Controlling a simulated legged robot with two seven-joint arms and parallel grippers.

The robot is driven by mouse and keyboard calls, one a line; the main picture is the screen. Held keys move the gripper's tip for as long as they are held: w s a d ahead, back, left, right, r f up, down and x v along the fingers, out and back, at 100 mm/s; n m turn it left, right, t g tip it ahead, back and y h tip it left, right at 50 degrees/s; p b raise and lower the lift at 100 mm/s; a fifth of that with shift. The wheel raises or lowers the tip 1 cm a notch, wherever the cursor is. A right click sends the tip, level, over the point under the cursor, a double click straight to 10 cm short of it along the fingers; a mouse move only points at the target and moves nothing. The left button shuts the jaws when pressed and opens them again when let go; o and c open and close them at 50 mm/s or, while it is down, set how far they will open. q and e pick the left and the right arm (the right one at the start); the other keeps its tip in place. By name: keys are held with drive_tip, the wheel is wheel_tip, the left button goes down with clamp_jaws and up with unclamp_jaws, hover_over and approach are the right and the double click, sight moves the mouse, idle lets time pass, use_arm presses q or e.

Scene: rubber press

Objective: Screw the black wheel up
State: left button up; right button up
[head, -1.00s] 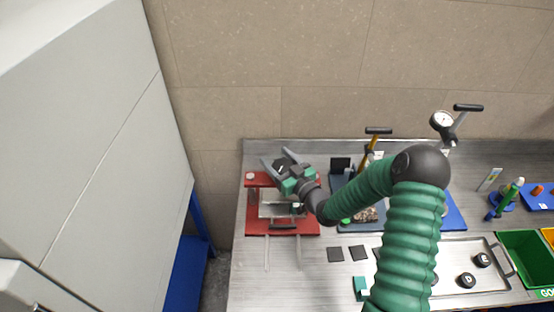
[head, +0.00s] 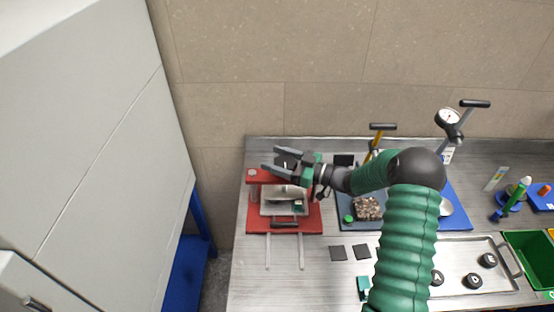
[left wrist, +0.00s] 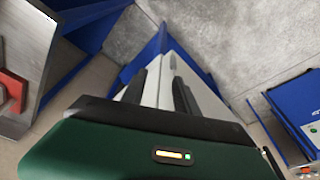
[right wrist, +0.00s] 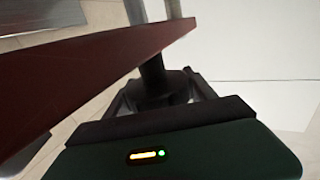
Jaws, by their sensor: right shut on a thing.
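The black wheel (head: 287,159) is at the top of the red press (head: 253,222) in the head view, partly hidden by my right gripper (head: 270,158). The gripper comes in from the right with one finger on each side of the wheel and is shut on it. In the right wrist view, the dark wheel and its stem (right wrist: 158,80) stand between the fingers, below the red plate (right wrist: 100,62). My left gripper (left wrist: 158,70) is outside the head view. Its wrist view shows the two dark fingers apart with nothing between them, so it is open.
A blue-based press with a dial gauge (head: 447,117) stands to the right. A metal tray (head: 452,258) with black round pieces and a green bin (head: 530,257) are at the front right. A grey cabinet (head: 85,130) fills the left. Dark square pads (head: 338,253) lie in front.

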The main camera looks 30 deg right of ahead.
drive_tip(key=shift+o, duration=0.2)
drive_tip(key=shift+a+n+g+y, duration=0.2)
drive_tip(key=shift+n+g+y, duration=0.4)
drive_tip(key=shift+n+y, duration=0.1)
drive_tip(key=shift+r, duration=0.1)
drive_tip(key=o, duration=1.3)
drive_tip(key=shift+d, duration=0.1)
drive_tip(key=shift+o, duration=0.2)
drive_tip(key=shift+s, duration=0.1)
drive_tip(key=shift+s+d+b, duration=0.15)
drive_tip(key=shift+d+b, duration=0.05)
drive_tip(key=shift+b, duration=0.1)
drive_tip(key=b+v, duration=0.3)
drive_tip(key=v, duration=1.3)
drive_tip(key=shift+d, duration=0.35)
